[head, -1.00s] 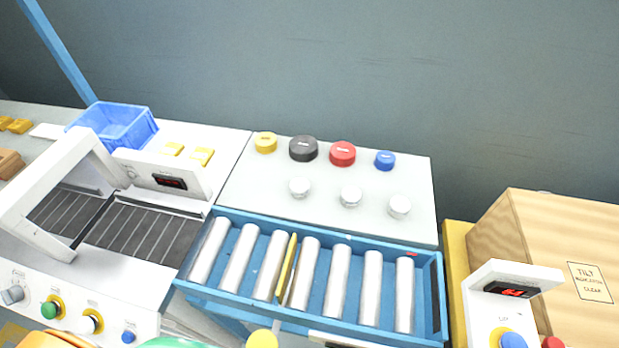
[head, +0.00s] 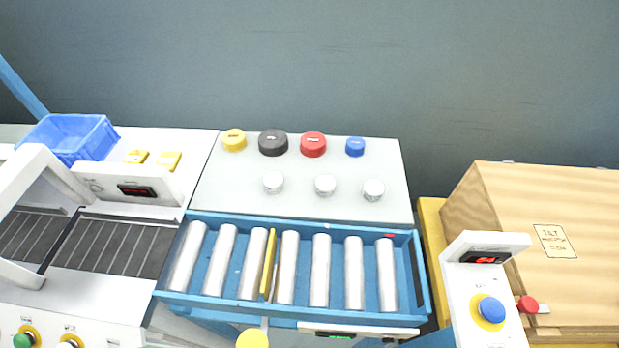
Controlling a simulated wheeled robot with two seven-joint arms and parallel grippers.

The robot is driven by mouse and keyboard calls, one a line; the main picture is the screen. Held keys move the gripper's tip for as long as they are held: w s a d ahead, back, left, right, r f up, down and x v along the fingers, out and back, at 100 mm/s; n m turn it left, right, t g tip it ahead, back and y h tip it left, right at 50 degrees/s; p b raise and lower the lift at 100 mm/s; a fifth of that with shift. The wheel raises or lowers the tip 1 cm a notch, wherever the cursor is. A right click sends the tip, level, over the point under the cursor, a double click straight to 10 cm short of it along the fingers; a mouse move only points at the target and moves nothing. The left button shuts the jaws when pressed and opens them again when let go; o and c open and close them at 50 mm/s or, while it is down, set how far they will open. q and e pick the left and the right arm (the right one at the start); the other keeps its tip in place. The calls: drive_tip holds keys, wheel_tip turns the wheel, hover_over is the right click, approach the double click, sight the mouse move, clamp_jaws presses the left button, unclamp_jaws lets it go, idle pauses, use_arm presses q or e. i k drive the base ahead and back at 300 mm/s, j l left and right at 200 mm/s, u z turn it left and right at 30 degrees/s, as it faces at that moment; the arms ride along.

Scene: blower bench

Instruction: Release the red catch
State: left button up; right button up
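A red knob (head: 527,304), which looks like the red catch, sits on a small pale metal plate at the front left edge of the wooden tilt box (head: 590,290). It is just right of a white control post (head: 462,290) with a blue button (head: 491,310) on a yellow ring. Nothing is touching the red knob. Neither of my grippers shows in the head view.
A blue roller tray (head: 337,275) with a yellow upright divider (head: 269,262) fills the middle. Behind it a grey panel (head: 300,205) holds coloured caps and silver knobs. A white machine with an arch and a blue bin (head: 70,135) stand at left.

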sight(527, 304)
drive_tip(key=k+l+z, duration=0.1)
drive_tip(key=z, duration=0.4)
drive_tip(key=k+l+z, duration=0.1)
drive_tip(key=z, duration=0.4)
drive_tip(key=l+z, duration=0.25)
drive_tip(key=z, duration=0.25)
drive_tip(key=i+l+u, duration=0.1)
drive_tip(key=l, duration=0.3)
drive_tip(key=i+l+u, duration=0.1)
drive_tip(key=l, duration=0.3)
drive_tip(key=i+l, duration=0.2)
drive_tip(key=l, duration=0.25)
drive_tip(key=i+l+u, duration=0.15)
drive_tip(key=l, duration=0.25)
